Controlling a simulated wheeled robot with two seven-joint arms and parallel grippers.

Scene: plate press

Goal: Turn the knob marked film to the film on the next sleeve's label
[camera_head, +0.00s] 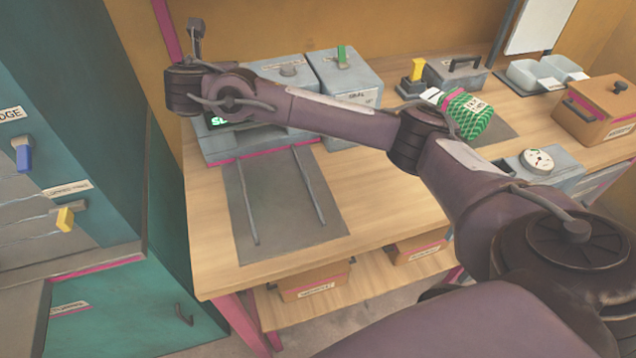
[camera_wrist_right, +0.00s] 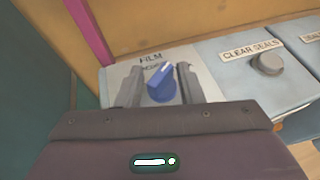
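The knob marked film (camera_wrist_right: 162,85) is blue with a pale pointer line and sits on a grey panel under the label FILM in the right wrist view. Smaller lettering by the knob is too blurred to read. My right gripper (camera_wrist_right: 159,82) is open, with one finger on each side of the knob; I cannot tell whether they touch it. In the head view my right arm hides this knob. A green patterned sleeve (camera_head: 468,114) with a white label lies at the table's back right; its label is unreadable. My left gripper is out of view.
A grey box marked CLEAR SEALS (camera_wrist_right: 248,70) with a round knob stands right of the film panel. A grey box with a green lever (camera_head: 345,75) stands further right. A dark mat with two rails (camera_head: 285,205) lies in front. Teal cabinets (camera_head: 75,120) stand left.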

